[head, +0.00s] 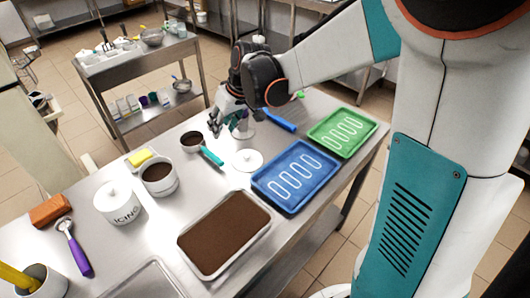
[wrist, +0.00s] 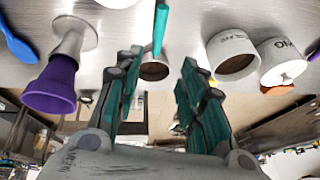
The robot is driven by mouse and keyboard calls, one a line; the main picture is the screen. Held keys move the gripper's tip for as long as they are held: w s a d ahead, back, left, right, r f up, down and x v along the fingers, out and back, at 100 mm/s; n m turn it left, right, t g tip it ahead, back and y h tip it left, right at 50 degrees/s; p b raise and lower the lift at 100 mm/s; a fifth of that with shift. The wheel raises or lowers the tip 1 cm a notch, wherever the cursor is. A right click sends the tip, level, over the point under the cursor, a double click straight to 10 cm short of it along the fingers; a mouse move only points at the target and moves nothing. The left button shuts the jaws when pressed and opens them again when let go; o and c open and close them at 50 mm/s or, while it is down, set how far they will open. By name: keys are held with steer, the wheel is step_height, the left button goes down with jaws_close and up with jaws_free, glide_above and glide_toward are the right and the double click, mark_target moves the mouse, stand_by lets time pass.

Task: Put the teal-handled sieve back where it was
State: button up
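The teal-handled sieve (head: 191,140) lies on the steel table, its round cup dark inside and its teal handle (head: 211,156) pointing toward the front right. My gripper (head: 215,124) is above the table, just behind and to the right of the cup. In the wrist view my gripper (wrist: 155,95) has its two fingers wide apart, with nothing between them in its grasp. The sieve's cup (wrist: 154,71) and teal handle (wrist: 161,25) show beyond the gap between the fingers. I cannot tell whether a fingertip touches the cup.
Around the sieve stand a brown-filled white tub (head: 158,189), a white lid (head: 247,161), a blue tray (head: 262,185) and a brown-filled pan (head: 190,257). A purple cone on a metal base (wrist: 50,85) and a blue utensil (wrist: 18,40) are near. A cart (head: 150,58) stands behind.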

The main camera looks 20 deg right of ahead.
steer(key=s+d+r+m+t+h, duration=0.1)
steer(key=s+d+r, duration=0.1)
steer(key=s, duration=0.6)
steer(key=s+d+r+m+t+h, duration=0.1)
steer(key=s+r, duration=0.1)
steer(key=s, duration=0.6)
steer(key=s+d+r+m+t+h, duration=0.1)
steer(key=s+d+r, duration=0.1)
steer(key=s, duration=0.7)
steer(key=shift+d+r, duration=0.3)
steer(key=shift+r, duration=0.15)
